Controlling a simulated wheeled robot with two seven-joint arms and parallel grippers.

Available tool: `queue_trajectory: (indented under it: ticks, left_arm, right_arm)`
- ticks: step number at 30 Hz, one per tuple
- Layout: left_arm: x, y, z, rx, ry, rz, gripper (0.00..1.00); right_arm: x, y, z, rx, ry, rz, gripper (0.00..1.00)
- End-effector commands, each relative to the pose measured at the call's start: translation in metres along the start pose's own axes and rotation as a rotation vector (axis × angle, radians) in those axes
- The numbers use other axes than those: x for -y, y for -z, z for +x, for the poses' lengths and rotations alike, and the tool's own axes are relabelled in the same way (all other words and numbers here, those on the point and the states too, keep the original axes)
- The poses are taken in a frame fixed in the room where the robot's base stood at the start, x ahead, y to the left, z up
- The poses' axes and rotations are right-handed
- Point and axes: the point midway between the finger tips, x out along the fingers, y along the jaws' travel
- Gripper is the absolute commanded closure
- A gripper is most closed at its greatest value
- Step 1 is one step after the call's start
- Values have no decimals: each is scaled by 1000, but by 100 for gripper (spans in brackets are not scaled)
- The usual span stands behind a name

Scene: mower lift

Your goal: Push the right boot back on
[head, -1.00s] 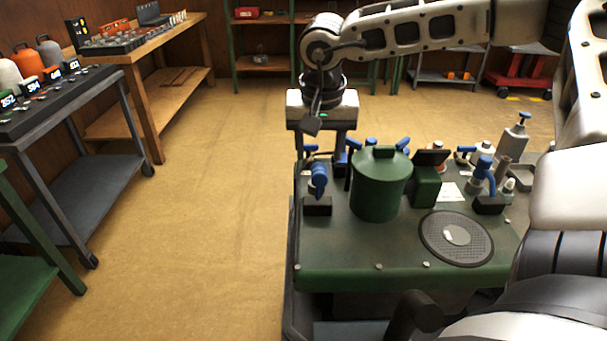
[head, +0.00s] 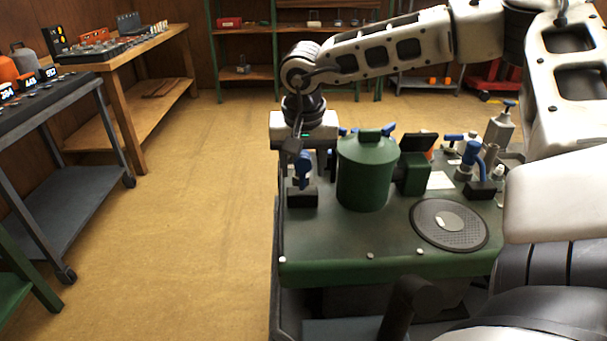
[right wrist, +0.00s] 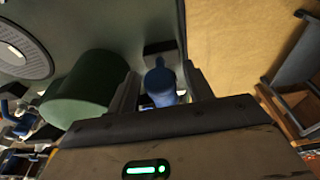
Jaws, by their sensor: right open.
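A blue boot-like piece (head: 303,172) stands on a black block (head: 303,198) at the left edge of the green bench top. In the right wrist view the blue piece (right wrist: 160,80) shows between the fingers of my right gripper (right wrist: 160,90). In the head view my right gripper (head: 310,158) points down over it, its fingers partly hidden. The gripper is open, with gaps visible beside the blue piece. A second blue fitting (head: 471,155) stands on a black block at the right. Which is the right boot, I cannot tell. My left gripper is not in view.
A green lidded canister (head: 365,175) stands close right of my right gripper. A green block with a dark panel (head: 415,170), a round grid plate (head: 448,224) and a pump bottle (head: 499,128) share the bench top (head: 330,250). Open floor lies to the left.

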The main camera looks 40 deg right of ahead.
Motion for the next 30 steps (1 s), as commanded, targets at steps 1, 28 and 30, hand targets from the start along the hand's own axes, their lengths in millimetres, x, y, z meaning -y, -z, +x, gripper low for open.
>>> queue_trajectory:
  ticks: [1, 28, 30]
  left_arm:
    - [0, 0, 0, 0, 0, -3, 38]
    - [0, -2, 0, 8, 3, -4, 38]
    - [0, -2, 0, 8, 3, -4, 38]
  right_arm:
    - [0, 0, 0, 0, 0, 0, 49]
    - [0, 26, -2, -4, 0, 1, 78]
    - [0, 27, -2, -4, 1, 2, 78]
